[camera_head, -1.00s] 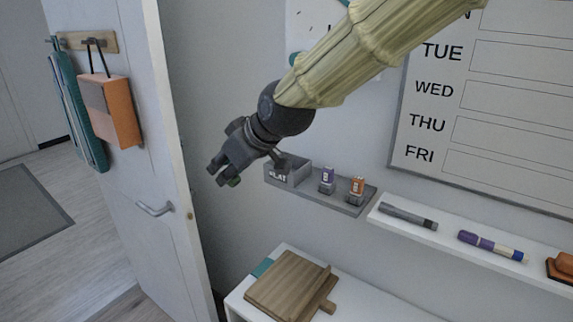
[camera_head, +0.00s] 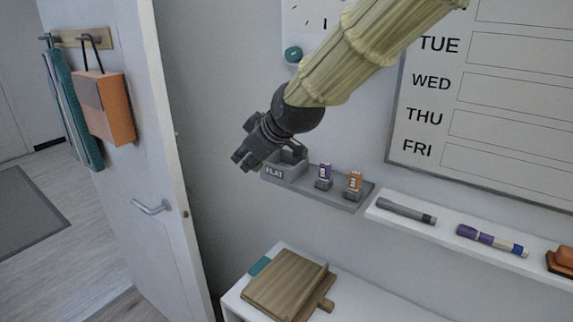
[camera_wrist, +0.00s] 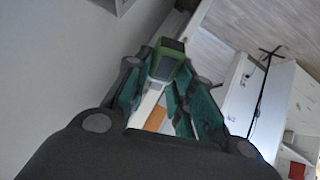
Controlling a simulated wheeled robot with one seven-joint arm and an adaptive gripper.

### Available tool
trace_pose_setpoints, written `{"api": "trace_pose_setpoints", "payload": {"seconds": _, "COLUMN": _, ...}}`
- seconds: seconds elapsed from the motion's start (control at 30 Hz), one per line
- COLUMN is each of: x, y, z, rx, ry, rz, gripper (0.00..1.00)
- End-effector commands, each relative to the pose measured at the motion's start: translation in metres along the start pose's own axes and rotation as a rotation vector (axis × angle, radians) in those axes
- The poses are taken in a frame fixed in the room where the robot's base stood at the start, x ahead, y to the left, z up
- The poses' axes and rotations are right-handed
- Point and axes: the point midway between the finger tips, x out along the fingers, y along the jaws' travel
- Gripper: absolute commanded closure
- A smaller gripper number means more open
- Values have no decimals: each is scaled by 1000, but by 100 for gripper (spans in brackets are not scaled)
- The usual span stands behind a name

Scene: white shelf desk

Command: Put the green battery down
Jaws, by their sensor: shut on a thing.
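My gripper (camera_head: 246,160) is in front of the wall, just left of and slightly above the small grey holder shelf. It is shut on the green battery (camera_wrist: 166,63), which shows between the fingertips in the wrist view. In the head view the battery is hidden by the fingers. The grey shelf (camera_head: 345,205) has an open box marked "FLAT" (camera_head: 274,172) at its left end.
A white ledge (camera_head: 375,212) to the right holds a grey marker (camera_head: 405,210), a purple marker (camera_head: 490,240) and an orange-brown block (camera_head: 562,262). A wooden stand (camera_head: 285,283) sits on the white desk below. A door (camera_head: 150,170) stands at left.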

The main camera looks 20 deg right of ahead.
Motion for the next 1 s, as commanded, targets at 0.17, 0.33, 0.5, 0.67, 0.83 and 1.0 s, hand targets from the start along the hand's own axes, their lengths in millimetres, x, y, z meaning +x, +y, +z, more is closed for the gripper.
{"api": "trace_pose_setpoints", "payload": {"seconds": 0.17, "x": 7, "y": 20, "z": 7, "rx": 0, "ry": 1, "rz": 1, "gripper": 100}}
{"api": "trace_pose_setpoints", "payload": {"seconds": 0.33, "x": 11, "y": 38, "z": 11, "rx": 1, "ry": 1, "rz": 0, "gripper": 100}}
{"api": "trace_pose_setpoints", "payload": {"seconds": 0.5, "x": 11, "y": 61, "z": 12, "rx": 3, "ry": 0, "rz": -1, "gripper": 100}}
{"api": "trace_pose_setpoints", "payload": {"seconds": 0.67, "x": 16, "y": 85, "z": 17, "rx": 3, "ry": -1, "rz": -1, "gripper": 100}}
{"api": "trace_pose_setpoints", "payload": {"seconds": 0.83, "x": 22, "y": 116, "z": 24, "rx": 4, "ry": -1, "rz": -1, "gripper": 100}}
{"api": "trace_pose_setpoints", "payload": {"seconds": 1.0, "x": 38, "y": 118, "z": 41, "rx": 1, "ry": -3, "rz": -2, "gripper": 100}}
